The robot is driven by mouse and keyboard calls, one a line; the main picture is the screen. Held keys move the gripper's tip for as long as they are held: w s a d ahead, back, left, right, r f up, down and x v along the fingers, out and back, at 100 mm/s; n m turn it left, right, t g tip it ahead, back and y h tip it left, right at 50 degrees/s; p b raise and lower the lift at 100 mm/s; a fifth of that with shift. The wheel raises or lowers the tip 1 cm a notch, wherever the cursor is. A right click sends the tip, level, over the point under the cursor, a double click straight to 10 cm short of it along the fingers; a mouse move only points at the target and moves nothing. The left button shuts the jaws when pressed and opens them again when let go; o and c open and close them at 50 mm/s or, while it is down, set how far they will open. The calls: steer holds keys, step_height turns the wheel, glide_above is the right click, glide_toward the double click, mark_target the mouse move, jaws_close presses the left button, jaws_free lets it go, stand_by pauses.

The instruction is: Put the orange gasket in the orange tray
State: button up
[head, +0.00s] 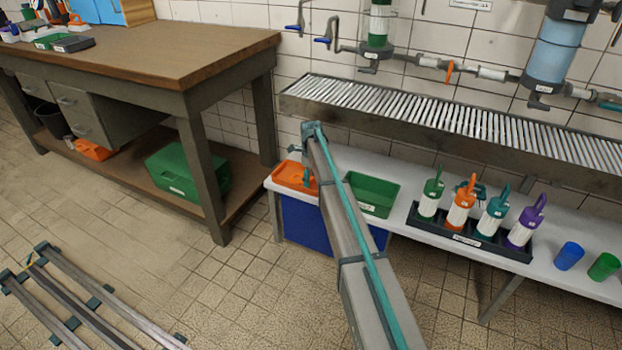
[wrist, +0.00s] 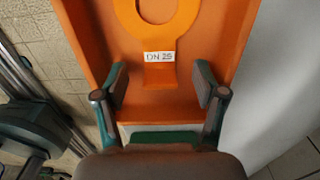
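The orange tray (head: 291,178) is at the left end of the white bench in the head view. It fills the upper middle of the wrist view (wrist: 160,107). The orange gasket (wrist: 158,37), a ring with a tab labelled "DN 25", lies within the tray walls, its ring cut off by the top of the picture. My gripper (head: 308,178) is over the tray in the head view. In the wrist view my gripper (wrist: 161,86) is open, one finger on each side of the tab's end, with gaps between. In the head view I cannot make out the gasket.
A green tray (head: 372,194) stands right of the orange one. Farther right are a black rack (head: 470,238) of coloured bottles, a blue cup (head: 568,256) and a green cup (head: 604,266). A slatted metal shelf (head: 450,118) runs above the bench. A wooden workbench (head: 140,55) is at left.

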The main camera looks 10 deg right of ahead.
step_height(320, 180, up, 12)
steer(key=p, duration=0.3)
steer(key=shift+r, duration=0.2)
stand_by(0.3)
